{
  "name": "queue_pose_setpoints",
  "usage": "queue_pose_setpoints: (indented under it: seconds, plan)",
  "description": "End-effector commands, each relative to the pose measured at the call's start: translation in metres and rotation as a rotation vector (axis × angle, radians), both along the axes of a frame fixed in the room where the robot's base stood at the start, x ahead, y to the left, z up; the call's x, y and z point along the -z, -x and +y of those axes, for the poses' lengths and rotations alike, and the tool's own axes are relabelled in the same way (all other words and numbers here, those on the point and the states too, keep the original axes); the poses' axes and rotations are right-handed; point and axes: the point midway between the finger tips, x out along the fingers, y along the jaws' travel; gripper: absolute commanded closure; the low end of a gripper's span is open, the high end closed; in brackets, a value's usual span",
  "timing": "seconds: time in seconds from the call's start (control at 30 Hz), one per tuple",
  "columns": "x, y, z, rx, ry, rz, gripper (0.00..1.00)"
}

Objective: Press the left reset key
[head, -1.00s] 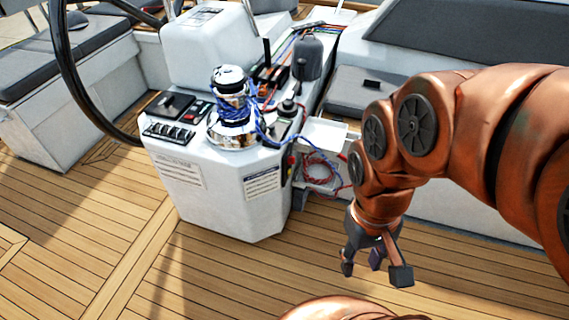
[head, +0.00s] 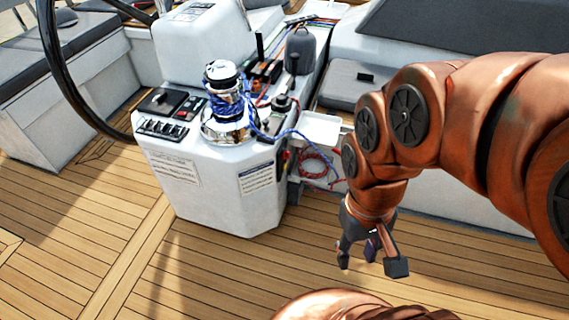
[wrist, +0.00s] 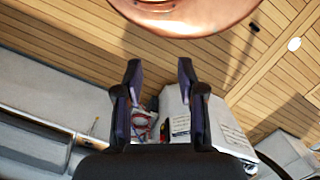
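A row of small dark keys (head: 162,129) sits on the left front of the white console (head: 205,190) in the head view. Which of them is the left reset key I cannot tell, as the labels are too small to read. My gripper (head: 370,262) hangs to the right of the console, low over the deck and apart from it. In the wrist view my gripper (wrist: 160,75) has its two fingers spread with nothing between them. The keys cannot be made out in the wrist view.
A chrome winch (head: 226,125) wrapped in blue rope stands right of the keys. A dark steering wheel (head: 60,70) is at the left. A white side tray (head: 320,128) juts out between console and arm.

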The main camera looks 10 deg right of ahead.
Motion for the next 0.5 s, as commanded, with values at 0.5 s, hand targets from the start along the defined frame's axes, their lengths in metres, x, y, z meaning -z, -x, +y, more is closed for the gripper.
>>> queue_pose_setpoints:
  seconds: [0.5]
  plan:
    - [0.0000,0.0000,0.0000,0.000,0.000,0.000,1.00]
